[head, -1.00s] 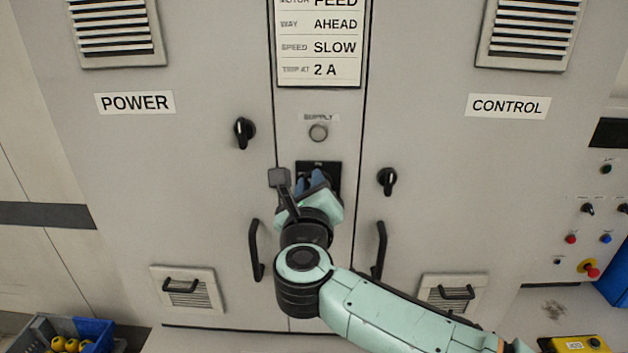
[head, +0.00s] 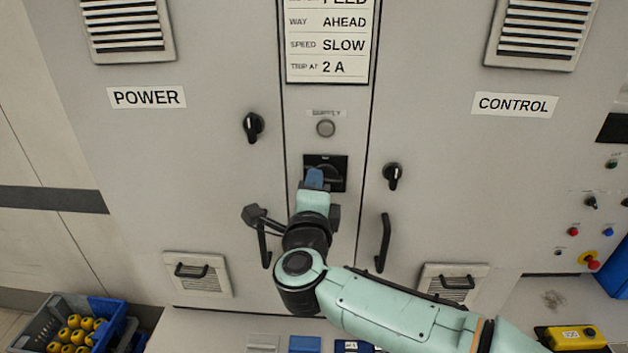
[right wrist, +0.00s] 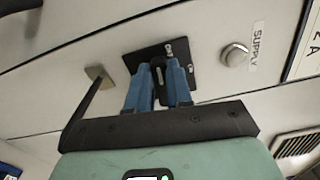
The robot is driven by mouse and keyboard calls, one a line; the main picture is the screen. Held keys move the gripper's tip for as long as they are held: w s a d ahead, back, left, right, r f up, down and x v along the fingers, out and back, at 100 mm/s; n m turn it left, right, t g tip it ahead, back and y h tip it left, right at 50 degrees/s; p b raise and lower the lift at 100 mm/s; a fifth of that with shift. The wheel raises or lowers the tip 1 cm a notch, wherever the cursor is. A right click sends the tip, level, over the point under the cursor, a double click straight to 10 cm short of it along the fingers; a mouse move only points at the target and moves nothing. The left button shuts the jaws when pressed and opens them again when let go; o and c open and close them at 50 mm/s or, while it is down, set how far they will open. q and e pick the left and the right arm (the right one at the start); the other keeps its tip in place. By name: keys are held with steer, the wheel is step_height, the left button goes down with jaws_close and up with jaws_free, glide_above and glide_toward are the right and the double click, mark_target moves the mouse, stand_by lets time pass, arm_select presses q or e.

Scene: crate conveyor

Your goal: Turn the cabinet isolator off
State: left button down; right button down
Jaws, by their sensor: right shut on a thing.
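The cabinet isolator is a dark handle on a black square plate (head: 340,163), low on the cabinet's centre strip under the SUPPLY label. My right gripper (head: 315,175) is at the plate, with its blue fingers partly in front of the handle. In the right wrist view the two fingers (right wrist: 159,88) stand on either side of the isolator handle (right wrist: 158,68), shut on it. Small white marks on the plate (right wrist: 182,50) are too small to read surely. The fingers hide part of the handle. My left gripper is not in view.
A grey round SUPPLY lamp (head: 325,128) sits just above the isolator. Black knobs (head: 253,126) (head: 393,177) and door handles (head: 384,242) flank the strip. A crate of yellow parts (head: 45,317) stands at lower left. A yellow control box (head: 572,338) is at lower right.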

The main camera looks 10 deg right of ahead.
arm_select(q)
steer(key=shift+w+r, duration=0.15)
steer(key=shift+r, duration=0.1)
arm_select(e)
steer(key=shift+n, duration=0.6)
steer(key=shift+f, duration=0.1)
steer(key=c, duration=1)
jaws_free()
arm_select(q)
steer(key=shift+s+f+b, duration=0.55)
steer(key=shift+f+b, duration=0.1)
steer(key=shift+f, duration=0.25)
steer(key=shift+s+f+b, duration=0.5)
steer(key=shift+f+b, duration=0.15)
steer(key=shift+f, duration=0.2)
arm_select(e)
steer(key=shift+v, duration=6.7)
